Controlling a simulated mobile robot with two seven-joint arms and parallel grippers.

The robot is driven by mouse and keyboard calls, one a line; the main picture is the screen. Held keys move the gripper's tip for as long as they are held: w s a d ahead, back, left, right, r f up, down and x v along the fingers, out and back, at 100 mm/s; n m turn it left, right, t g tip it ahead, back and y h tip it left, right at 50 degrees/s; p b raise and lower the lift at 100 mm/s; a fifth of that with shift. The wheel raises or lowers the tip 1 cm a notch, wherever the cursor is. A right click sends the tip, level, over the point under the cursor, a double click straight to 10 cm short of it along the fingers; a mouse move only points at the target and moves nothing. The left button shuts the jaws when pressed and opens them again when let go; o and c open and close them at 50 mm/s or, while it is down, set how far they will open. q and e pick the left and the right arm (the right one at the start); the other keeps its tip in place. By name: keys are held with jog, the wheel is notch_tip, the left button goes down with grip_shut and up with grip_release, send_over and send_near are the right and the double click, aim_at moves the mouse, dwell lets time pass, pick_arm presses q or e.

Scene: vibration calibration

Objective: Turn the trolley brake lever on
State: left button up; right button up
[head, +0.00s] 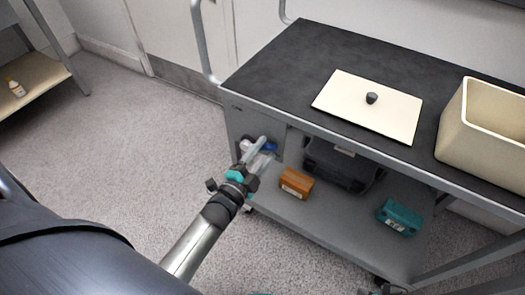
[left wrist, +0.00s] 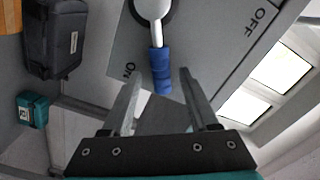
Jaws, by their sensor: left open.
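The brake lever is on the grey end panel of the trolley (head: 236,118). In the left wrist view it has a silver arm and hub and a blue grip (left wrist: 160,70). The grip points down in that picture, close to the word ON and farther from the word OFF at upper right. My left gripper (left wrist: 160,76) is open, with one finger on each side of the blue grip; I cannot tell whether either touches it. In the head view my left gripper (head: 262,150) is at the panel and partly hides the lever; a bit of blue grip (head: 270,147) shows. My right gripper is not clearly seen.
The black trolley top carries a cream board with a dark knob (head: 371,98) and a cream bin (head: 490,125). The lower shelf holds an orange box (head: 297,183), a dark case (head: 340,165) and a teal box (head: 399,218). The floor left of the trolley is clear.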

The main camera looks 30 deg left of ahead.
pick_arm(q)
jog(key=shift+s, duration=0.1)
jog(key=shift+s, duration=0.25)
jog(key=s+a+p, duration=0.1)
jog(key=s+p, duration=0.3)
jog(key=s, duration=1)
jog(key=shift+s, duration=0.3)
pick_arm(e)
jog(key=s+f+g, duration=0.1)
jog(key=s+f, duration=0.2)
jog(key=f, duration=0.4)
jog(key=shift+s+d+f, duration=0.25)
jog(key=shift+d+f, duration=0.05)
jog(key=shift+f, duration=0.05)
pick_arm(q)
jog(key=shift+a, duration=0.1)
